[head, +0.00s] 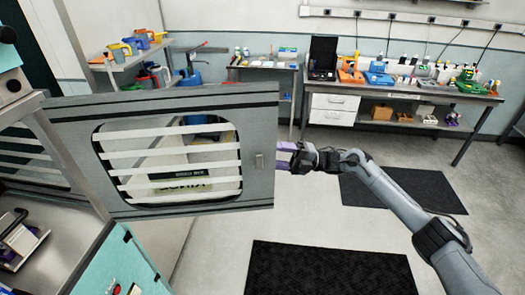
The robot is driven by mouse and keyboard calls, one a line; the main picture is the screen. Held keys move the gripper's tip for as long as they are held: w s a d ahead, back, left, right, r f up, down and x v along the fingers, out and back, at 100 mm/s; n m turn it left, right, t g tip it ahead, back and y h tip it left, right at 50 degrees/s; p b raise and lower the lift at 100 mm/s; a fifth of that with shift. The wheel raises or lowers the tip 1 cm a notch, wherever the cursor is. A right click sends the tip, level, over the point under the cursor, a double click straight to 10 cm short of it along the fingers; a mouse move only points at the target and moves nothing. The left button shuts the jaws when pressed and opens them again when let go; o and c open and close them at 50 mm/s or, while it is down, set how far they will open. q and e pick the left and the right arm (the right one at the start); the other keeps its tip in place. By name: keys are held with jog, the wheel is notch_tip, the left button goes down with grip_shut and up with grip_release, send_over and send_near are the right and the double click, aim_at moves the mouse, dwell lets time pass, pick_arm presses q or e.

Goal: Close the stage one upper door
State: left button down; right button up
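A grey door (265,112) with a striped window stands swung open from the machine on the left, across the left middle of the head view. My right gripper (286,157), with purplish fingertips, is at the door's right edge, beside the handle. Its fingertips are partly hidden at the door edge, and I cannot tell whether they touch it or whether they are open. My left gripper is not in the head view.
The machine's metal frame and teal panels (112,262) fill the left side. A workbench (410,92) with tools stands along the back wall, and shelves (135,60) with colored bins are at the back left. Black mats (325,270) lie on the open floor.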

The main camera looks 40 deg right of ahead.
aim_at(262, 154)
jog(key=shift+p+x, duration=0.55)
jog(key=shift+x, duration=1.75)
grip_shut()
